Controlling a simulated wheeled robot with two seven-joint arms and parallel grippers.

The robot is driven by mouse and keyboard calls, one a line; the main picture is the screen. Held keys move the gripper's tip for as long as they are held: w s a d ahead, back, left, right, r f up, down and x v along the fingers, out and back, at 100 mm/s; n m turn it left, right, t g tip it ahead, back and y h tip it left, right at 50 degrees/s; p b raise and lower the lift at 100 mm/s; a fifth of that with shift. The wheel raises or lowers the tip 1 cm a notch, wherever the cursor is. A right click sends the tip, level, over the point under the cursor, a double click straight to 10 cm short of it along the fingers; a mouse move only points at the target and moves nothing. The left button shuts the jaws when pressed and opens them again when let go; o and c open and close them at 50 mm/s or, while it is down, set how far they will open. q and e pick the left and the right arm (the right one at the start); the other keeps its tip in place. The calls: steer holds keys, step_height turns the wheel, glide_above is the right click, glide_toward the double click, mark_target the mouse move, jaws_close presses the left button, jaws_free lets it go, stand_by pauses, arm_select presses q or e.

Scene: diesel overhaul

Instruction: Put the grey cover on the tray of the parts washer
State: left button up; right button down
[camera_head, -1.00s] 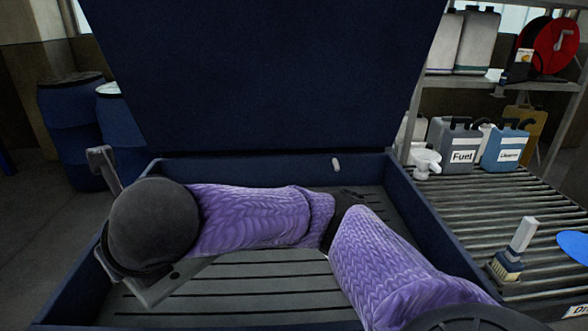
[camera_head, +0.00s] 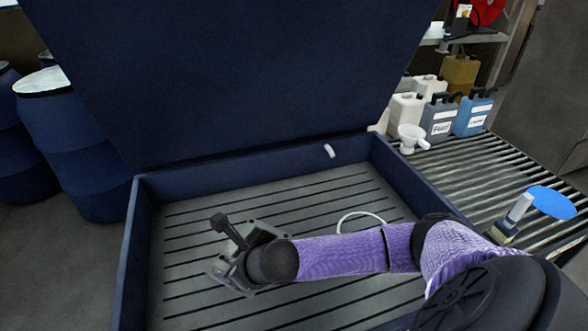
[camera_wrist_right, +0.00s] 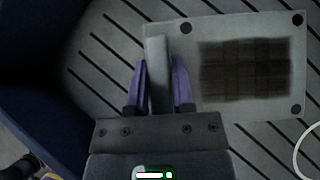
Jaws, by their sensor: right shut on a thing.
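The grey cover (camera_wrist_right: 292,62) is a flat plate with dark round holes at its corners and a dark, grimy square patch. In the right wrist view, my right gripper (camera_wrist_right: 159,68) is shut on an upright grey rib at the cover's left side. In the head view, my right gripper (camera_head: 238,268) is over the left part of the slatted tray (camera_head: 330,190) of the blue parts washer. My arm hides most of the cover there. I cannot tell whether the cover touches the slats. My left gripper is not in view.
The washer's blue lid (camera_head: 230,80) stands open behind the tray. A white hose (camera_head: 360,215) curves over the slats right of the gripper. Blue walls bound the tray. Outside right are a roller table, a brush (camera_head: 510,220) and several jugs. Blue drums stand left.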

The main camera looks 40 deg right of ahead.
steer(key=shift+f, duration=0.4)
step_height(320, 180, down, 9)
steer(key=b, duration=0.4)
steer(key=shift+s+f, duration=0.1)
steer(key=shift+f, duration=0.25)
steer(key=shift+c, duration=2.4)
jaws_free()
steer(key=p+v, duration=0.4)
steer(key=v, duration=0.8)
steer(key=shift+p, duration=0.35)
